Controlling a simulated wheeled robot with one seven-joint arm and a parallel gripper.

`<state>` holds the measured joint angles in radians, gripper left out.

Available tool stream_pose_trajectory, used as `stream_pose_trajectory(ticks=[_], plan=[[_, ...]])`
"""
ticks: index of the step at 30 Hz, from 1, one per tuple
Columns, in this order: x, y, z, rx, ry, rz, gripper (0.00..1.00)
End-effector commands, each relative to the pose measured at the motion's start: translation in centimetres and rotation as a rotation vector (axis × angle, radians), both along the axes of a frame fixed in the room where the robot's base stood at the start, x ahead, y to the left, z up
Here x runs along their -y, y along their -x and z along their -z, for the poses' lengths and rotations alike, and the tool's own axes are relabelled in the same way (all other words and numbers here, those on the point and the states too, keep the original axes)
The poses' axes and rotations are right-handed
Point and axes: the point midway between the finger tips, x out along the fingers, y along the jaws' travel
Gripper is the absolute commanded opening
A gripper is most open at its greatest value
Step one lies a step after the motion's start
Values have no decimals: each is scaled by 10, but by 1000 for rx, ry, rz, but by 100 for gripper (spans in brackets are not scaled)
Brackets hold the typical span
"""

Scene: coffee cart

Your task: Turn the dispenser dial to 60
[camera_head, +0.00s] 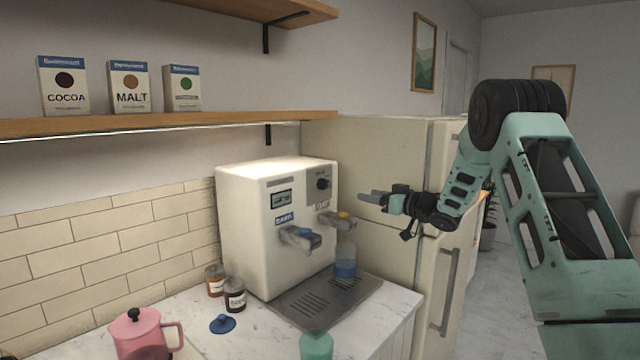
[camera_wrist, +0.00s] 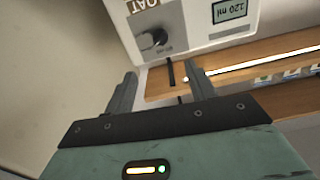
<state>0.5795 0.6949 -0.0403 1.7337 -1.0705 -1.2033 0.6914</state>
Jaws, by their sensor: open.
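The dispenser (camera_head: 245,225) is a white box on the counter. Its dark round dial (camera_head: 322,184) is at the upper right of its front, beside a small display (camera_head: 281,198). In the wrist view the dial (camera_wrist: 153,40) is a dark knob on a grey plate, and the display (camera_wrist: 229,10) is upside down and appears to read 120 ml. My gripper (camera_head: 368,201) is in front of and to the right of the dispenser, apart from the dial. In the wrist view its two fingers (camera_wrist: 163,82) are spread and empty, with the dial beyond them.
A cup (camera_head: 345,262) stands on the drip tray (camera_head: 310,303). Small jars (camera_head: 234,295), a pink pot (camera_head: 140,335) and a green cup (camera_head: 316,345) are on the counter. A fridge (camera_head: 380,150) stands behind my gripper.

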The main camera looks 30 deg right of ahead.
Motion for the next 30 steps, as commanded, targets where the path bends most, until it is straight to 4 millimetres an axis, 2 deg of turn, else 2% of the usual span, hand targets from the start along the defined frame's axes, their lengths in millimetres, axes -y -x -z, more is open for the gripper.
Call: stream_pose_trajectory(ticks=[21, 30], plan=[[-50, -132, -3, 0, 1, -1, 56], [-58, -153, -1, 0, 1, 1, 56]])
